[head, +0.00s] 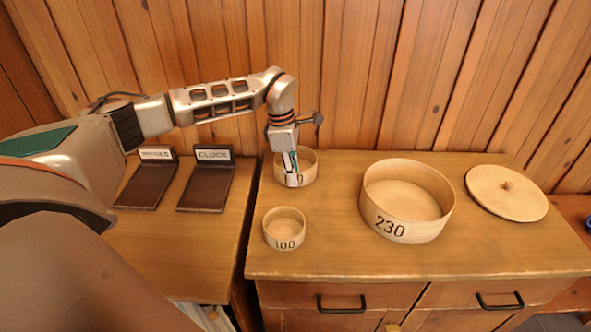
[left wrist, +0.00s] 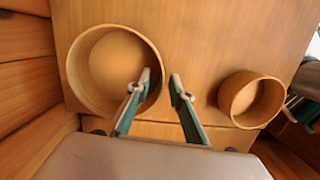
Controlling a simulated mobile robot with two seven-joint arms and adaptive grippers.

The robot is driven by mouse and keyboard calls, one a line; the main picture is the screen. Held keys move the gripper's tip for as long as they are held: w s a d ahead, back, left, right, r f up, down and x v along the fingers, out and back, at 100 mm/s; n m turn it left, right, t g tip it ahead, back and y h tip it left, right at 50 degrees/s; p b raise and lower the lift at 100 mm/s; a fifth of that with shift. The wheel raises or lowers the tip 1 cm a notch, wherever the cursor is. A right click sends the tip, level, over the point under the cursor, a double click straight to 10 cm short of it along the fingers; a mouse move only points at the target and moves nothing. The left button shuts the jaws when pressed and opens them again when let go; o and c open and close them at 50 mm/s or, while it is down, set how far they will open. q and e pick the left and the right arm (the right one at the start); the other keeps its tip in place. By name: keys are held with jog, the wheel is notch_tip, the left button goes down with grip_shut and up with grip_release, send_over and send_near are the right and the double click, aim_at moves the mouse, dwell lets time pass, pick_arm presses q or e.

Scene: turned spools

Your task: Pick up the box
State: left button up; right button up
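Three round, open wooden boxes stand on the cabinet. The largest, marked 230 (head: 408,223), is at centre right in the head view. The smallest, marked 100 (head: 284,238), is at the front left and seems to be the smaller box (left wrist: 252,99) in the left wrist view. A middle-sized box (head: 309,168) stands behind it; its marking is hidden. My left gripper (head: 293,182) points down at this box.
Two dark stands with labels, one reading CLOCK (head: 205,190), are on the lower table (head: 170,250) at left. A plank wall (head: 400,90) closes off the back. Bare wood lies between the boxes.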

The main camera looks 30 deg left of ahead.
pick_arm(q)
jog(key=shift+f, duration=0.1)
pick_arm(e)
jog(key=shift+w, duration=0.1)
pick_arm(q)
grip_shut()
pick_arm(e)
jog(key=shift+r, duration=0.15)
